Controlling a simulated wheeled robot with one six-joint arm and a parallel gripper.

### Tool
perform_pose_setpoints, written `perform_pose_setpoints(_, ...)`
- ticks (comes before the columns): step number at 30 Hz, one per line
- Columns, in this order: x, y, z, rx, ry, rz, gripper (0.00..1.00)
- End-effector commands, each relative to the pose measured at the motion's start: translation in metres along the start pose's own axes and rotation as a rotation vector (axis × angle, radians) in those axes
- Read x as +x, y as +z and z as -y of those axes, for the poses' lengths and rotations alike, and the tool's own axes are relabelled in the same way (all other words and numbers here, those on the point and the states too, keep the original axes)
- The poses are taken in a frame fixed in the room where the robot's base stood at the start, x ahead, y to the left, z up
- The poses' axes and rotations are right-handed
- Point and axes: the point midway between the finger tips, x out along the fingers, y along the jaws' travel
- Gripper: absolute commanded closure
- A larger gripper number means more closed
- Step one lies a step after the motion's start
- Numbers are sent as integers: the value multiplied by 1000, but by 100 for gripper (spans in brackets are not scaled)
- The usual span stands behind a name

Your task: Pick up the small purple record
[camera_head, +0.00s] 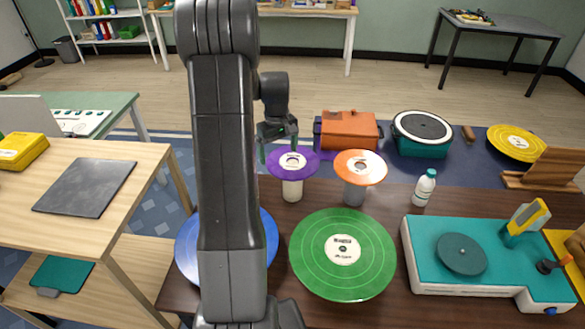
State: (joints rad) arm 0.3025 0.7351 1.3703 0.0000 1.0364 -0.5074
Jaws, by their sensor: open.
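The small purple record (277,163) has a pale label and lies flat on top of a white cylindrical stand (292,191) on the dark table. My gripper (279,148) is open and points down at the far left edge of the purple record. Its fingers are spread, with nothing seen between them. I cannot tell whether a finger touches the record. A small orange record (348,172) lies on a similar stand (354,195) just to the right.
A large green record (318,265) and a partly hidden blue record (187,250) are in front. A white bottle (424,188) and teal turntable (425,255) are to the right. An orange case (350,130) and teal drum-like box (422,145) stand behind.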

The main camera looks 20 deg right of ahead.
Motion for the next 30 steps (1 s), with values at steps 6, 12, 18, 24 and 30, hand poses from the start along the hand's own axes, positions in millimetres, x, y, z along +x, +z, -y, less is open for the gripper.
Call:
perform_pose_setpoints(6, 17, -2, -1, 0, 0, 1, 11)
perform_pose_setpoints(12, 47, -4, -3, 0, 0, 1, 11)
perform_pose_setpoints(18, 53, -4, -3, 0, 0, -1, 11)
perform_pose_setpoints(24, 52, -4, -3, 0, 0, 0, 11)
perform_pose_setpoints(30, 54, -4, -3, 0, 0, 0, 11)
